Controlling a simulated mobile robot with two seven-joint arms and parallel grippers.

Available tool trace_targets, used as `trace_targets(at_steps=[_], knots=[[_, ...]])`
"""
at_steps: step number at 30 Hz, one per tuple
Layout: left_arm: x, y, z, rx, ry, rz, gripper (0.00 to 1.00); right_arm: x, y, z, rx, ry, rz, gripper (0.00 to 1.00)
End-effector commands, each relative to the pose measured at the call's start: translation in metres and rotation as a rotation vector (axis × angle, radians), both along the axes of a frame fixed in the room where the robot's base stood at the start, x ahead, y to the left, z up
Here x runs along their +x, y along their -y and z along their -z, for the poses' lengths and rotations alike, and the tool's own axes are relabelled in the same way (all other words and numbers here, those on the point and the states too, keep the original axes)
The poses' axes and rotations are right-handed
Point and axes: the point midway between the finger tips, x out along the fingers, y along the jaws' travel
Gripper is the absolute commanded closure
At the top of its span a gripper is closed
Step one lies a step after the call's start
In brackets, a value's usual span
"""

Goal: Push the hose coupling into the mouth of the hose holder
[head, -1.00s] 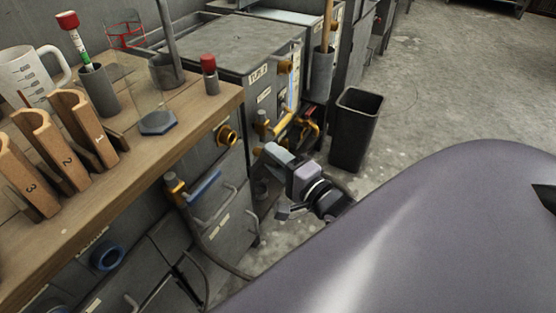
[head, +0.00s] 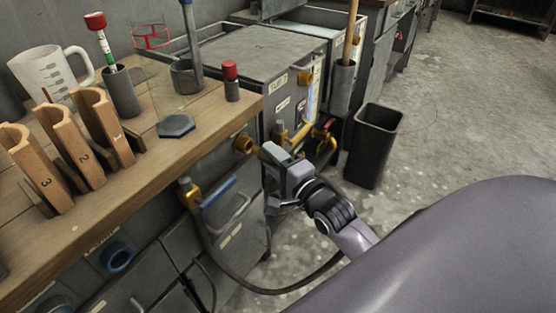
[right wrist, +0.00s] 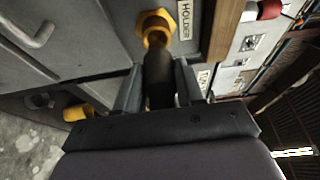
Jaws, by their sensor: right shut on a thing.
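The hose holder (head: 243,144) is a brass-coloured ring on the cabinet front, just under the bench edge. In the right wrist view the holder (right wrist: 158,20) sits beside a "HOLDER" label. My right gripper (head: 266,153) is close in front of it. It is shut on the hose coupling (right wrist: 160,82), a dark cylinder between the two fingers, pointing at the holder. The coupling's front end overlaps the holder's mouth in the wrist view; I cannot tell how far in it is. In the head view my gripper hides the coupling. My left gripper is not in view.
A dark hose (head: 270,291) loops low from the cabinet front towards my right arm. A blue-handled valve (head: 217,193) is left of the holder. The wooden bench (head: 150,165) overhangs above. A black bin (head: 373,145) stands on the floor to the right.

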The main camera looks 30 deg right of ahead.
Motion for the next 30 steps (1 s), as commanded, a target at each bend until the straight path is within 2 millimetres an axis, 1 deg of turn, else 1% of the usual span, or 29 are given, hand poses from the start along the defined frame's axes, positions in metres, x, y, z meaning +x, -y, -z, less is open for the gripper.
trace_targets(at_steps=[14, 30], knots=[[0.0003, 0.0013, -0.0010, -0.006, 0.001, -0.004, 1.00, 0.0001, -0.0001, -0.0007, 0.000, 0.002, 0.000, 0.93], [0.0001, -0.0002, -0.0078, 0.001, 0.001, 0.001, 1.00, 0.0002, 0.0005, -0.0010, 0.001, 0.002, 0.000, 0.93]])
